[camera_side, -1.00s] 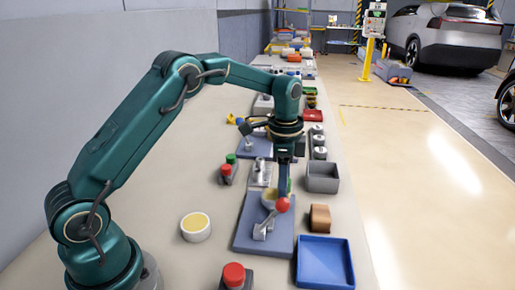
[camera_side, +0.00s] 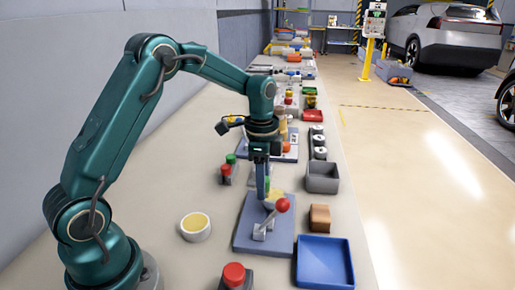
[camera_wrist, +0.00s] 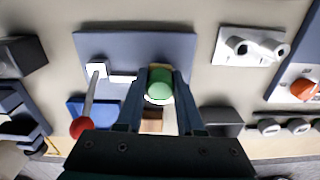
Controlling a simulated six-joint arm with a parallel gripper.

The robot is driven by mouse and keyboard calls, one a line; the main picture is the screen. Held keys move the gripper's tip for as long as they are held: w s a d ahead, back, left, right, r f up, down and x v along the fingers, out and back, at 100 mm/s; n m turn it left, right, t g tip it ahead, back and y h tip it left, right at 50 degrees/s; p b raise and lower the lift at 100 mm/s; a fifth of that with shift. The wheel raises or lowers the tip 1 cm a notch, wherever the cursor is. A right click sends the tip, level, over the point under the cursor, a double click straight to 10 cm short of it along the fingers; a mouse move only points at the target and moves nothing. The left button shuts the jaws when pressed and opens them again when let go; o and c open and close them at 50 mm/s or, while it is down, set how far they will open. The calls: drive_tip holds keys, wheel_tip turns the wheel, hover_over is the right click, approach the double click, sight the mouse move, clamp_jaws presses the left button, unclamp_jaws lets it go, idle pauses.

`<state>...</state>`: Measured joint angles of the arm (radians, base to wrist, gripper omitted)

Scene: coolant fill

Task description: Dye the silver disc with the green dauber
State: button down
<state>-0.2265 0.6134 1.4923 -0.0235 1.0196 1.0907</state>
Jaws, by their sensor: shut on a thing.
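My gripper (camera_side: 263,190) is shut on the green dauber and points down above the near blue-grey plate. In the wrist view, the round green end of the dauber (camera_wrist: 160,83) shows between the two fingers. In the side view the fingers hide most of the dauber. I cannot tell from these frames whether it touches anything. I cannot single out the silver disc with certainty; it may be hidden under the gripper.
A lever with a red knob (camera_side: 282,205) rises from the near plate (camera_side: 250,236), close to my gripper. A blue tray (camera_side: 325,262), brown block (camera_side: 319,217) and grey bin (camera_side: 322,178) stand right. A yellow-filled bowl (camera_side: 195,226) and red button (camera_side: 234,275) stand left.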

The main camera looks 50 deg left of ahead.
drive_tip(key=w+d, duration=0.4)
wheel_tip(320, 180, up, 8)
idle(0.9)
idle(0.4)
